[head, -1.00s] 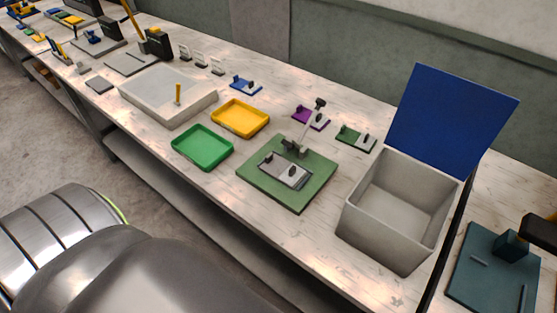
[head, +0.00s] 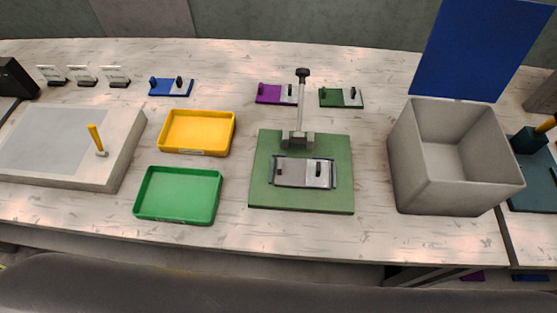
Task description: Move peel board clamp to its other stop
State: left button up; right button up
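A green board (head: 262,190) lies on the bench near the middle of the head view. At its back edge a grey clamp block (head: 297,140) carries a lever (head: 300,105) with a dark knob, which stands up and leans slightly back. A silver and dark plate (head: 290,172) lies on the board in front of the block. To the left, a pale slab (head: 128,140) with a grey top has a small yellow handle (head: 96,138), tilted to the left. The frames do not label which of these is the peel board. Neither of my grippers is in view.
A yellow tray (head: 198,152) and a green tray (head: 178,218) lie left of the green board. An open grey bin (head: 450,190) with a blue lid (head: 475,50) stands right. Blue (head: 160,88), purple (head: 268,98) and green (head: 332,102) small dies lie behind.

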aim_at(298, 138)
jog(key=k+j, duration=0.1)
jog(key=j, duration=0.55)
jog(key=k+j+u, duration=0.1)
jog(key=j, duration=0.6)
